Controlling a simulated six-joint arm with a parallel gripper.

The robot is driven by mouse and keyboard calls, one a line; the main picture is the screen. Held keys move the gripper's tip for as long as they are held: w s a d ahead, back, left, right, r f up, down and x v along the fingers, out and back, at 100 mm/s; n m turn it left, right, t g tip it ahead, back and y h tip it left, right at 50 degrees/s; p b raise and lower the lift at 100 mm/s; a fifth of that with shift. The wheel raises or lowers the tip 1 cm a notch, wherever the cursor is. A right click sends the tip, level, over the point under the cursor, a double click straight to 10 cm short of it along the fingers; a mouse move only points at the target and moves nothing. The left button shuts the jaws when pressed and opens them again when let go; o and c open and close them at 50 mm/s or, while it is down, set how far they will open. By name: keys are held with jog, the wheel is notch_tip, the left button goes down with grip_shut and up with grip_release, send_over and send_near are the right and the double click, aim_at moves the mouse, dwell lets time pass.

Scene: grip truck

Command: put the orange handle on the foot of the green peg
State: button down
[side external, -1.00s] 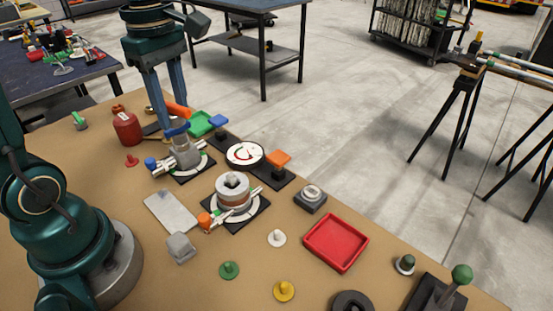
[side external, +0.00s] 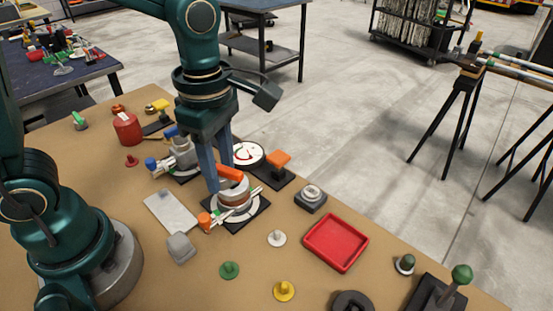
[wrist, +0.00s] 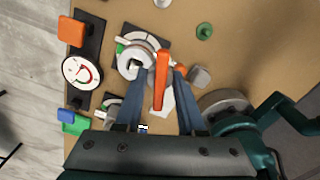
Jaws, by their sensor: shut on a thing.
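My gripper (side external: 218,182) is shut on the orange handle (side external: 230,173), a bar-shaped piece. In the side view the handle is in front of the grey cylinder on the round dial plate, above the table. In the wrist view the orange handle (wrist: 161,85) lies lengthwise between my gripper's fingers (wrist: 160,76). The green peg (side external: 229,270) stands on a round flat foot near the front of the table, apart from my gripper. It also shows at the top of the wrist view (wrist: 204,31).
The grey cylinder (side external: 233,196) with an orange-tipped piece beside it is close below the handle. A white peg (side external: 277,238), a yellow peg (side external: 284,291), a grey block (side external: 181,248) and a red tray (side external: 336,242) surround the green peg. Bare table lies between them.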

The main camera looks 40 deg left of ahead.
aim_at(227, 264)
jog(key=s+d+m, duration=0.1)
jog(key=s+d, duration=0.1)
jog(key=s+d+f+m, duration=0.1)
jog(key=s+d, duration=0.1)
jog(key=s+d+f+m, duration=0.1)
jog(key=s+d, duration=0.1)
jog(key=d, duration=0.1)
jog(key=shift+f+m, duration=0.1)
jog(key=shift+m, duration=0.3)
jog(key=shift+f, duration=2.45)
jog(key=shift+f, duration=0.25)
jog(key=shift+f, duration=0.35)
jog(key=shift+f, duration=0.9)
jog(key=shift+c, duration=0.5)
grip_release()
jog(key=shift+r, duration=0.1)
jog(key=shift+r, duration=3.7)
